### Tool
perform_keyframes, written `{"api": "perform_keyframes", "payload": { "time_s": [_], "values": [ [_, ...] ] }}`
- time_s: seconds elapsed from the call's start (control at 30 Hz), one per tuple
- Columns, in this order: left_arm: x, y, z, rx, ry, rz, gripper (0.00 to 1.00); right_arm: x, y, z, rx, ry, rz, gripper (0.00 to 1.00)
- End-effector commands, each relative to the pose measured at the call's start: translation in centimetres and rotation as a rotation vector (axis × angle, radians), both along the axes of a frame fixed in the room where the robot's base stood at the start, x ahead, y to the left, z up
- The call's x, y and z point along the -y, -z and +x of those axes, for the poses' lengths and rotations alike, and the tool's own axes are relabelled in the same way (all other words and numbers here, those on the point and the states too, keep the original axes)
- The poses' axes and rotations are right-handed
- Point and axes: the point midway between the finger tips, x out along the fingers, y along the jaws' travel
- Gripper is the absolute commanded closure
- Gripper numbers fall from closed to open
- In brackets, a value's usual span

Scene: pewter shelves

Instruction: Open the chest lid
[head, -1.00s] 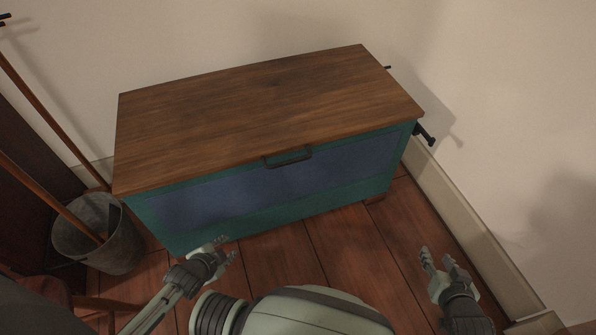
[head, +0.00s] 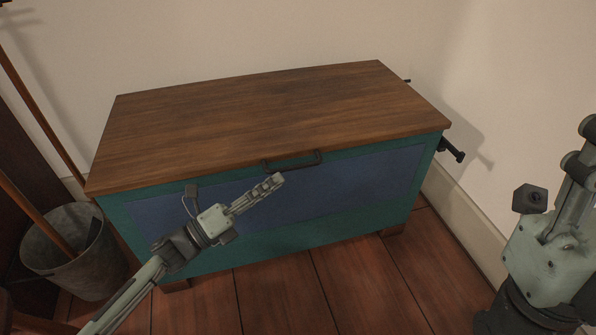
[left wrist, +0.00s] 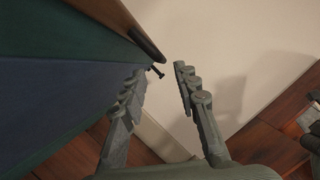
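The chest has a brown wooden lid (head: 265,115), which lies shut on a teal body with blue front panels (head: 350,188). A dark bar handle (head: 305,165) sits at the middle of the lid's front edge; it also shows in the left wrist view (left wrist: 147,44). My left gripper (head: 278,180) is in front of the chest, just below the handle. In the left wrist view its two fingers (left wrist: 160,72) are apart with nothing between them, and the handle lies beyond them. My right gripper (head: 583,140) is raised at the right edge, partly cut off, away from the chest.
A grey metal bucket (head: 98,262) with long wooden poles (head: 40,110) stands left of the chest. A wall is behind and to the right. A dark fitting (head: 452,150) juts from the chest's right side. The floor (head: 300,290) in front is clear.

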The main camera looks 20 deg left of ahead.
Motion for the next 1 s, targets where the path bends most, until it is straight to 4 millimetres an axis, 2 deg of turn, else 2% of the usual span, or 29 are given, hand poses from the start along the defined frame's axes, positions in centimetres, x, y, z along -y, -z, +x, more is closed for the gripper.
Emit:
{"api": "perform_keyframes", "payload": {
  "time_s": [0.47, 0.83, 0.87, 1.0],
  "values": [
    [3.9, -1.5, 5.2, 0.001, 0.001, -0.001, 0.69, -0.1, 0.0, 0.2, 0.010, -0.005, -0.012, 0.60],
    [4.5, -1.6, 5.8, -0.001, 0.000, -0.002, 0.69, -0.1, -0.1, 0.2, 0.012, -0.004, -0.014, 0.60],
    [4.5, -1.6, 5.8, -0.001, 0.000, -0.002, 0.70, -0.1, -0.1, 0.2, 0.012, -0.004, -0.014, 0.60],
    [4.4, -1.6, 5.8, -0.001, 0.000, -0.002, 0.88, -0.1, -0.1, 0.2, 0.012, -0.004, -0.014, 0.60]
  ]
}}
